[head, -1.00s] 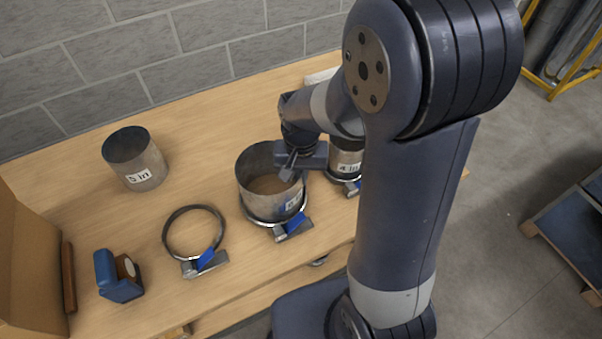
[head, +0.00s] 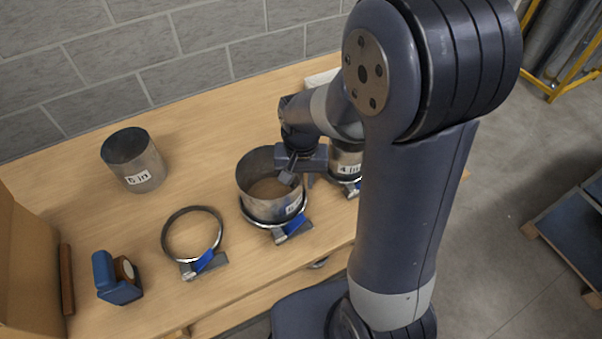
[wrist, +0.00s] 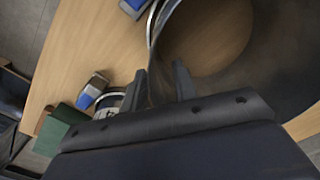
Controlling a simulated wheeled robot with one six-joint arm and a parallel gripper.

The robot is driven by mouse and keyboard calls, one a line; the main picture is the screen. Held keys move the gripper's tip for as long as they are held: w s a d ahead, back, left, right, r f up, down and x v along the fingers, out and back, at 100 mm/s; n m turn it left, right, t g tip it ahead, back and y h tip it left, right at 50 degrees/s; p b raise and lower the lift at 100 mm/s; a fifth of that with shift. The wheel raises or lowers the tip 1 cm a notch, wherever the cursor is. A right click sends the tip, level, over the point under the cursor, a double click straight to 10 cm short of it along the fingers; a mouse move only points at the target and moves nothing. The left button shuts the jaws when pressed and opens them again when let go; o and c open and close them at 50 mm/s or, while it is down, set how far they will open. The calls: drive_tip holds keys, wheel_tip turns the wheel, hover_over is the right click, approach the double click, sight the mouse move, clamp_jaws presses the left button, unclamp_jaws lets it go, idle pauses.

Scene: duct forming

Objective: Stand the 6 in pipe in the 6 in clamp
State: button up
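The 6 in pipe (head: 256,202), a wide metal cylinder with a partly visible white label, stands upright in the 6 in clamp (head: 264,224), a metal ring with a blue lever (head: 291,225). The ring goes around the pipe's foot; whether it is tight cannot be told. My gripper (head: 299,178) is at the pipe's right rim, one finger inside the wall and one outside. In the wrist view my gripper's fingers (wrist: 162,83) are apart, with the pipe wall (wrist: 165,55) between them. The pipe's interior (wrist: 265,50) fills the upper right there.
A 4 in pipe (head: 345,159) stands in its clamp just right of my gripper. A 5 in pipe (head: 135,160) stands at the back left. An empty clamp ring (head: 166,236) and a blue device (head: 118,278) lie at the front left. Bare table lies between them.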

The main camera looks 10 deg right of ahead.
wheel_tip(320, 180, up, 11)
drive_tip(key=shift+f, duration=0.1)
idle(0.3)
drive_tip(key=shift+f, duration=0.1)
wheel_tip(320, 180, down, 11)
drive_tip(key=shift+r, duration=0.15)
wheel_tip(320, 180, up, 2)
drive_tip(key=shift+r+p, duration=0.25)
drive_tip(key=shift+p, duration=0.8)
drive_tip(key=shift+r+p, duration=0.35)
drive_tip(key=shift+r, duration=0.15)
drive_tip(key=shift+f, duration=0.2)
